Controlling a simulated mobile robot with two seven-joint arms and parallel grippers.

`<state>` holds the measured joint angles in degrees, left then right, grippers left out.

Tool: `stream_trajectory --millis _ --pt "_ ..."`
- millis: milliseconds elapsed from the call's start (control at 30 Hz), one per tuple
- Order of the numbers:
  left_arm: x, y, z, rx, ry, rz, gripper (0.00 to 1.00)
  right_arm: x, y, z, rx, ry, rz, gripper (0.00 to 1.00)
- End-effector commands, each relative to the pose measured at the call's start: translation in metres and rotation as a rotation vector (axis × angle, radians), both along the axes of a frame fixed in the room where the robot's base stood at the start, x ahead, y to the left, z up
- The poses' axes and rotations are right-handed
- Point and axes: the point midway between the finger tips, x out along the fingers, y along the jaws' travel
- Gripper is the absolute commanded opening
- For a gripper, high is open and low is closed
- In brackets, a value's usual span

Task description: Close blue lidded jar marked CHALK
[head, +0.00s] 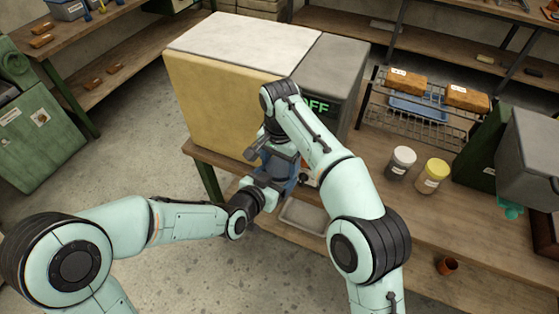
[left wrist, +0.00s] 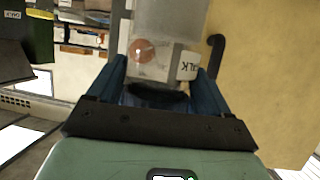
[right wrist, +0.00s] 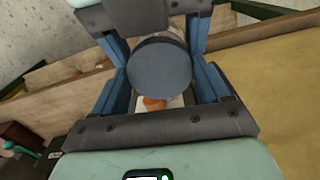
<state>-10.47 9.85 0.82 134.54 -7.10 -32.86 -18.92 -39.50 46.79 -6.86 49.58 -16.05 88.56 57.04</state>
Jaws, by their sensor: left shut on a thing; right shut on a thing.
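The jar (left wrist: 158,35) is a pale grey body with a white label whose visible letters read "ALK". It sits between the blue fingers of my left gripper (head: 270,178), which is shut on it. A round blue-grey lid (right wrist: 160,68) faces the right wrist camera between the fingers of my right gripper (head: 275,153), which is shut on it. The two grippers are close together in front of the cream box. In the head view the arms hide most of the jar. I cannot tell whether the lid is seated on the rim.
The large cream box (head: 225,95) stands on the wooden bench right behind my grippers. A wire rack (head: 415,120), a white-lidded jar (head: 401,162) and a yellow-lidded jar (head: 432,175) stand to the right. A shallow tray (head: 303,215) lies below my grippers. Open floor is at the left.

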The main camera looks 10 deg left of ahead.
Motion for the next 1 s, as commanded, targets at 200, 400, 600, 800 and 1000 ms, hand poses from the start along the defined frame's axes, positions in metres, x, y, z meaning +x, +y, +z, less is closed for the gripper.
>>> stream_trajectory --millis 200,400,600,800,1000 --pt "0.0 0.0 0.002 -0.001 -0.005 0.0 0.25 0.001 0.0 -0.004 0.0 -0.001 -0.001 0.47" --pt "0.001 -0.001 0.003 -0.002 -0.008 0.0 0.25 0.002 -0.001 -0.007 -0.002 -0.001 -0.002 0.47" --pt "0.001 -0.001 0.005 -0.004 -0.013 -0.002 0.25 0.002 -0.002 -0.01 -0.004 -0.002 -0.003 0.47" --pt "0.002 -0.002 0.007 -0.006 -0.018 -0.002 0.25 0.003 -0.002 -0.012 -0.006 -0.001 -0.003 0.47" --pt "0.002 -0.003 0.008 -0.006 -0.02 -0.003 0.25 0.003 -0.002 -0.012 -0.007 0.001 -0.003 0.47"
